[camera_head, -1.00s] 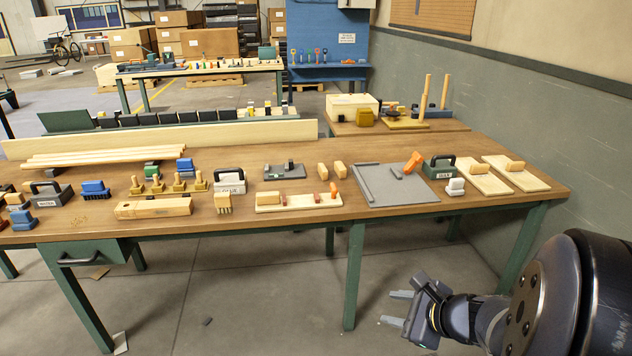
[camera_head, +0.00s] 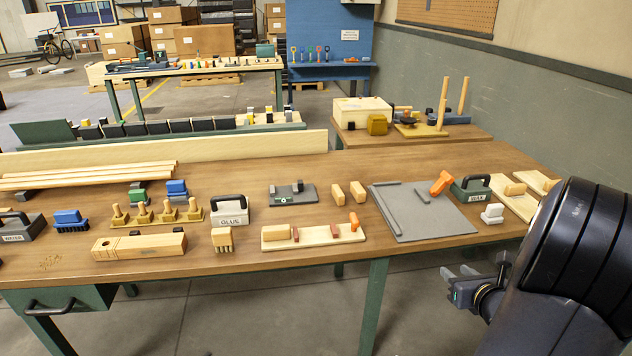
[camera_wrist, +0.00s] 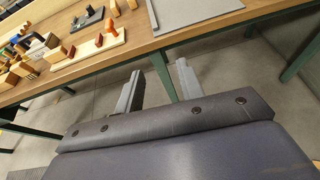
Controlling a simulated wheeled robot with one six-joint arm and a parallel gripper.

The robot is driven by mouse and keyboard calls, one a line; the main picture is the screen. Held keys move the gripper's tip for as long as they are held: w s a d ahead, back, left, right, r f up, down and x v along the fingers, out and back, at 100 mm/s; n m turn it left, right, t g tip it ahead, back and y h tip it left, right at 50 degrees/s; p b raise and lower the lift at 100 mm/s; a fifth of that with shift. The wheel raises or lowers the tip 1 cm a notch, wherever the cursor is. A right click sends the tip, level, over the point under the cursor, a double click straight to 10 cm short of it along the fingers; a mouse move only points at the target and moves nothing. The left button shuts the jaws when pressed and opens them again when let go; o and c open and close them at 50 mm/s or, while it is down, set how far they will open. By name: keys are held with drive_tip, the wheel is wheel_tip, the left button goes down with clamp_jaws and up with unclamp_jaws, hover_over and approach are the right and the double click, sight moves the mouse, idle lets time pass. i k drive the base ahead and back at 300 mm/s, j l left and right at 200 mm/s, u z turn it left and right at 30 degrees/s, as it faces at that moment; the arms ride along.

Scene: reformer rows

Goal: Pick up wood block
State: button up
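Two small tan wood blocks stand side by side near the middle of the bench, the left one (camera_head: 338,194) and the right one (camera_head: 357,191). They also show at the top of the wrist view, the left one (camera_wrist: 114,8) and the right one (camera_wrist: 132,4). Similar wood blocks lie on pale boards at the right, one (camera_head: 514,188) fully visible. Another block (camera_head: 277,232) lies on a front board. I cannot tell which block is meant. My gripper (camera_head: 461,272) is out beyond the bench's front edge, right of the blocks. Its fingers (camera_wrist: 158,82) are apart with nothing between them.
The wooden bench (camera_head: 300,262) has green legs and many tools. A grey mat (camera_head: 440,220) lies right of the two blocks, with an orange-handled tool (camera_head: 441,183) at its edge. A glue caddy (camera_head: 231,210) stands left. Bare wood surrounds the two blocks.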

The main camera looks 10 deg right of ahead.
sight(337, 192)
drive_tip(key=i+u, duration=0.15)
drive_tip(key=i, duration=0.6)
drive_tip(key=i+u, duration=0.15)
drive_tip(key=i, duration=0.65)
drive_tip(key=l, duration=0.1)
